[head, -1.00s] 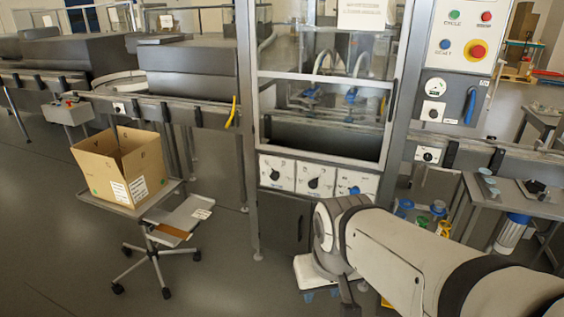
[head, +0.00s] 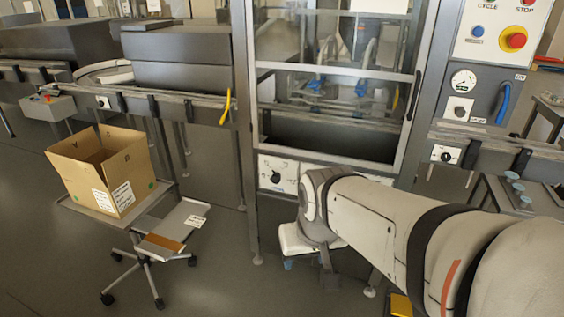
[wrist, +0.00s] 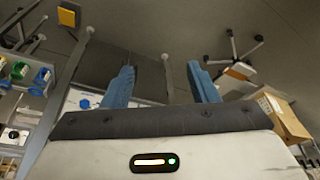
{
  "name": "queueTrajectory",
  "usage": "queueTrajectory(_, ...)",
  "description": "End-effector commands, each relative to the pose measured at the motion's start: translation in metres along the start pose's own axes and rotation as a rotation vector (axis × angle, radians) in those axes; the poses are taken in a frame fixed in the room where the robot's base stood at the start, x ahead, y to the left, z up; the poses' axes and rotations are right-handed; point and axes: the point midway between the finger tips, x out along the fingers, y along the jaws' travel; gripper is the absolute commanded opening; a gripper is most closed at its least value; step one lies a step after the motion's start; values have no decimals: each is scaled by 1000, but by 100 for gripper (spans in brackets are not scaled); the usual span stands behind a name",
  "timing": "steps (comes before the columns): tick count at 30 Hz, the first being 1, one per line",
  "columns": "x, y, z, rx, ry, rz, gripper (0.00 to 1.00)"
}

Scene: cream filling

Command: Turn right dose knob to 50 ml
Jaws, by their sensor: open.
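The dose panel on the filling machine shows its left knob (head: 276,177), black on a white dial plate, in the head view. My arm hides the right dose knob and most of the middle one there. In the wrist view, part of a white panel (wrist: 82,98) with a blue mark shows left of the fingers; I cannot tell its knob setting. My gripper (wrist: 162,85) has two blue fingers spread apart with nothing between them. In the head view its white body and a blue fingertip (head: 288,265) hang below the panel, in front of the machine's lower part.
A control panel with a red stop button (head: 515,38) and a gauge (head: 463,80) is at the right. Grey floor (head: 215,280) is clear between stand and machine.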

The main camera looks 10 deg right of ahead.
Motion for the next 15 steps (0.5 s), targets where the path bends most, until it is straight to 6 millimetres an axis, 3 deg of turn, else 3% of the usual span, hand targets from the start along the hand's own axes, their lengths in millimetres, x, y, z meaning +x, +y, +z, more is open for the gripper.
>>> queueTrajectory(1,23,-1,-16,25,33,-12,58)
queueTrajectory(3,48,-2,-50,92,109,-34,63)
queueTrajectory(8,115,6,-149,301,332,-94,63)
queueTrajectory(12,174,26,-232,496,539,-141,63)
queueTrajectory(15,218,49,-284,631,687,-163,63)
